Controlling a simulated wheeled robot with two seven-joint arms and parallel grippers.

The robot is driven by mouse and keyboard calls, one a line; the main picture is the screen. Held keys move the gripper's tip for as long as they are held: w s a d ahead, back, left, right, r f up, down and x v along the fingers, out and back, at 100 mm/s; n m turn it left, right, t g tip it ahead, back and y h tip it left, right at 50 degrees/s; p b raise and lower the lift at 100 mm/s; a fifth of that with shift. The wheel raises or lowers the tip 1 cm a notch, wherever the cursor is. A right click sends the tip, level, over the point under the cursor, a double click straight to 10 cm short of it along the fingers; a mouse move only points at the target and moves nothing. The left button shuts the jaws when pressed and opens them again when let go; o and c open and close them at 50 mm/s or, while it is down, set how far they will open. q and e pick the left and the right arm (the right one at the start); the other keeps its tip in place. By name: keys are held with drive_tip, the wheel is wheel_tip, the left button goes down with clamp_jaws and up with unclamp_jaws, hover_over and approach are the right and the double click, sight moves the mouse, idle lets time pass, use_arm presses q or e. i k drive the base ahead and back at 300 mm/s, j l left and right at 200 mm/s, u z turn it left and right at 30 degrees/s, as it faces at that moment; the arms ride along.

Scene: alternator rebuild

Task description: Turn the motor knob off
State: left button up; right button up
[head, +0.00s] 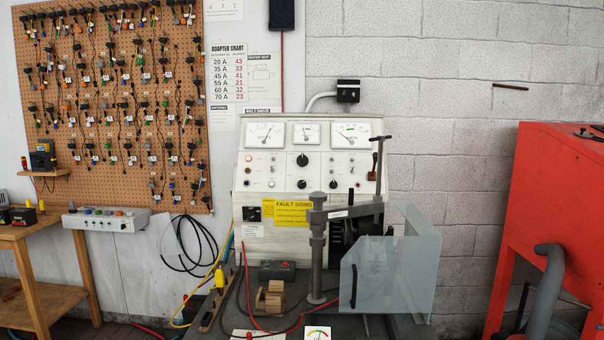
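A white test bench (280,235) with a sloped control panel stands against the wall in the middle of the head view. Its panel carries two black round knobs, an upper one (302,160) and a lower one (301,184). A black switch plate (253,214) sits lower left, beside a yellow fault signs label (287,205). The lettering by the knobs is too small to read, so I cannot tell which is the motor knob or how it is set. Neither of my grippers shows in this view.
A grey clamp stand (317,250) and a clear guard (372,275) stand before the panel's right side. A wooden block (270,298) and cables lie on the bench top. A wooden table (35,235) is at left, a red cabinet (550,190) at right.

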sight(301, 184)
drive_tip(key=i+j+z, duration=0.1)
drive_tip(key=j, duration=0.35)
drive_tip(key=i+j, duration=0.2)
drive_tip(key=j, duration=0.25)
drive_tip(key=i+j+z, duration=0.15)
drive_tip(key=j, duration=0.35)
drive_tip(key=i+j, duration=0.15)
drive_tip(key=j, duration=0.3)
drive_tip(key=i+j+z, duration=0.15)
drive_tip(key=j, duration=0.8)
drive_tip(key=i+z, duration=0.05)
